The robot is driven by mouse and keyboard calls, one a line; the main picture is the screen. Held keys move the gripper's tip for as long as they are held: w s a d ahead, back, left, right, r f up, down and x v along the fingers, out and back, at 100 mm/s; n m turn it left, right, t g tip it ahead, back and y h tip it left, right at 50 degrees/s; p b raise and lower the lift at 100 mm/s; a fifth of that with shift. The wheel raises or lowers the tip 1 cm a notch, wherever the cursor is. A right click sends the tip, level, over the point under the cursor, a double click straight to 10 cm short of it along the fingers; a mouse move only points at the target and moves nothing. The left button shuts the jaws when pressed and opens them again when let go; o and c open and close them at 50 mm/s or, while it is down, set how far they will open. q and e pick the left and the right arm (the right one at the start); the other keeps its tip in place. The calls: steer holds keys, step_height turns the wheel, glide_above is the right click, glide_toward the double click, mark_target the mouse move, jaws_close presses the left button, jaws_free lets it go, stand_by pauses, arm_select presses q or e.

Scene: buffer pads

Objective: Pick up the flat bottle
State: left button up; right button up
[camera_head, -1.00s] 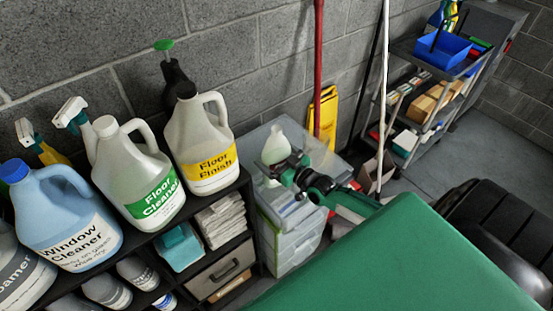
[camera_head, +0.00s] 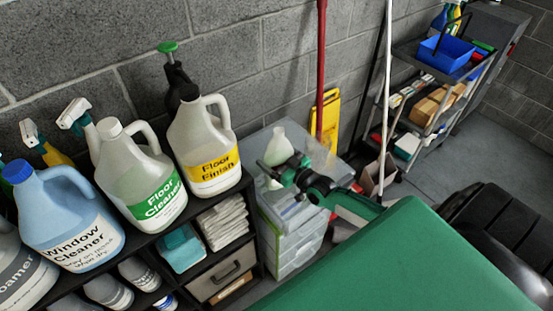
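A pale, whitish bottle (camera_head: 278,143), the likely flat bottle, stands upright on the lid of a clear plastic drawer unit (camera_head: 290,243). My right gripper (camera_head: 276,170), green and black on an arm coming in from the right, is at the bottle's middle and lower part. It covers some of the bottle, and I cannot tell whether the fingers touch it or are closed on it. My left gripper is not in view.
A black shelf left of the drawers holds large jugs, including Floor Finish (camera_head: 204,150), Floor Cleaner (camera_head: 140,180) and Window Cleaner (camera_head: 65,215). A red pole (camera_head: 320,70) and yellow sign (camera_head: 329,120) stand behind. A cart (camera_head: 440,90) is at upper right.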

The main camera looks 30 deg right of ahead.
step_height(320, 180, up, 20)
steer(key=shift+r+b, duration=0.1)
steer(key=shift+b, duration=1)
steer(key=o, duration=0.7)
steer(key=c, duration=1)
steer(key=shift+o, duration=0.2)
steer(key=d+f+b, duration=0.1)
steer(key=f, duration=0.1)
steer(key=d+f+b, duration=0.2)
steer(key=f, duration=0.1)
steer(key=d+f+b, duration=0.1)
steer(key=f, duration=0.1)
steer(key=shift+s+d+f, duration=0.1)
steer(key=shift+d+f, duration=0.05)
steer(key=shift+d, duration=0.1)
steer(key=shift+d+f+b, duration=0.35)
steer(key=shift+d, duration=0.05)
